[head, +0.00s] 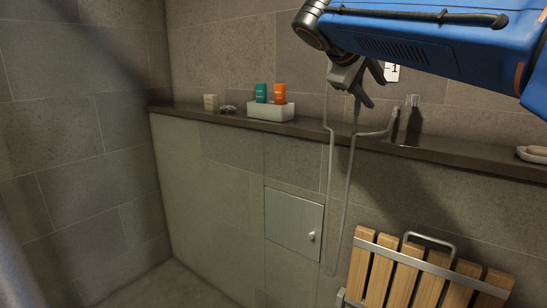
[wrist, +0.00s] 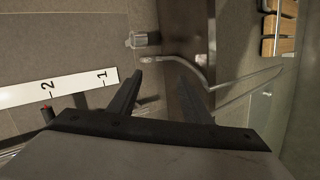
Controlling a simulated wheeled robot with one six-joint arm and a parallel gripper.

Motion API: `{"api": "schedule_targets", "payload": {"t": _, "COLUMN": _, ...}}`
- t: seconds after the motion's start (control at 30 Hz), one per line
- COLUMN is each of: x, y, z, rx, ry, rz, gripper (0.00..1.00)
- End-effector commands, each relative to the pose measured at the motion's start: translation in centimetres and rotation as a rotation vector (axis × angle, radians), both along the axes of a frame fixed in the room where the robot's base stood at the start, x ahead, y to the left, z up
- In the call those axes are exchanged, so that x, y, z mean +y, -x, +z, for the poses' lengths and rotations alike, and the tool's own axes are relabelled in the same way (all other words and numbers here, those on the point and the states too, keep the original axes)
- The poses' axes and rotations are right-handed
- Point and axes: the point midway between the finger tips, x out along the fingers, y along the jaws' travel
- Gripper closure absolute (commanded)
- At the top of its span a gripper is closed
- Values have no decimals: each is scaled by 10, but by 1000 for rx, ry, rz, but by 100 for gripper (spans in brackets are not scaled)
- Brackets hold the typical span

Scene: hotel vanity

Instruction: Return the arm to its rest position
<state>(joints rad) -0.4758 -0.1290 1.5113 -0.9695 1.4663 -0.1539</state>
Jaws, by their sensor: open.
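My gripper (head: 374,94) hangs under my blue arm at the upper right of the head view, in front of the tiled wall and above the ledge (head: 450,155). Its two dark fingers are spread apart with nothing between them. In the wrist view my gripper (wrist: 158,70) also shows open and empty, with the wall and the dark ledge behind its fingers.
A white tray (head: 270,113) with a teal bottle (head: 261,93) and an orange bottle (head: 280,94) stands on the ledge. Below are a metal hatch (head: 293,222) and a slatted wooden seat (head: 408,275).

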Motion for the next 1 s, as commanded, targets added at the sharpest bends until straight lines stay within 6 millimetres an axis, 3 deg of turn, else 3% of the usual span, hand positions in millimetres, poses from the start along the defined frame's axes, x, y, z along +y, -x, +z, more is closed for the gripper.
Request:
{"api": "schedule_targets", "payload": {"t": 0.03, "x": -14, "y": 14, "z": -18, "rx": 17, "ry": -37, "rz": -4, "gripper": 55}}
{"api": "schedule_targets", "payload": {"t": 0.2, "x": -42, "y": 59, "z": -89, "rx": 73, "ry": -187, "rz": -11, "gripper": 55}}
{"api": "schedule_targets", "payload": {"t": 0.43, "x": -63, "y": 129, "z": -183, "rx": 115, "ry": -403, "rz": -54, "gripper": 55}}
{"api": "schedule_targets", "payload": {"t": 0.8, "x": -60, "y": 250, "z": -341, "rx": 108, "ry": -792, "rz": -204, "gripper": 55}}
{"api": "schedule_targets", "payload": {"t": 1.0, "x": -49, "y": 293, "z": -402, "rx": 76, "ry": -949, "rz": -288, "gripper": 55}}
